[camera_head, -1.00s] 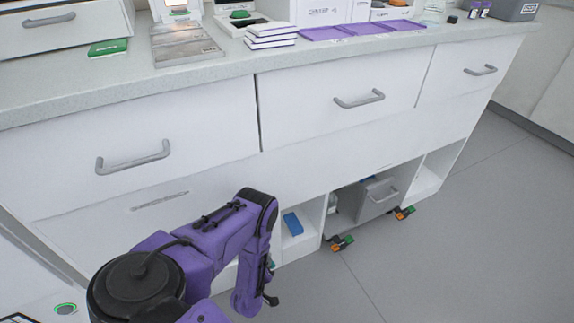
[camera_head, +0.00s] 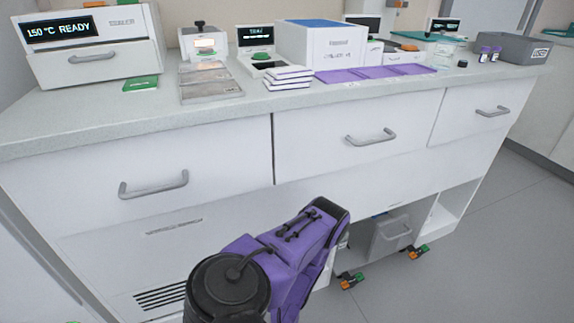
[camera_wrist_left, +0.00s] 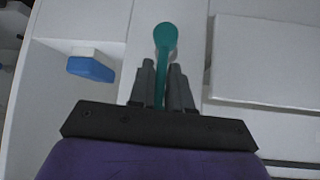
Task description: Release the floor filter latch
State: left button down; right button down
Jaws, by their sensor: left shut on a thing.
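A teal lever with a round end (camera_wrist_left: 165,38), which looks like the latch, stands out against a white surface in the left wrist view. My left gripper (camera_wrist_left: 162,78) is shut on the lever's narrow stem, one dark finger on each side. The round end shows beyond the fingertips. In the head view only my purple left arm shows, reaching down in front of the cabinet; it hides the gripper and the latch. My right gripper is in neither view.
A blue-and-white block (camera_wrist_left: 90,67) lies left of the fingers, and a pale panel (camera_wrist_left: 268,60) is on the right. A grey bin (camera_head: 392,236) and orange-green casters (camera_head: 351,281) are under the bench. A vent grille (camera_head: 160,297) is low at left. The floor at right is clear.

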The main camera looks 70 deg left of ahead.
pick_arm(q)
jog(key=shift+w+a+r, duration=0.1)
jog(key=shift+a+r, duration=0.05)
jog(key=shift+a, duration=0.2)
jog(key=c, duration=1.3)
grip_release()
jog(key=shift+o, duration=0.7)
jog(key=shift+d, duration=0.15)
jog(key=p+v, duration=0.3)
jog(key=v, duration=0.7)
jog(key=shift+d, duration=0.2)
jog(key=shift+r, duration=0.1)
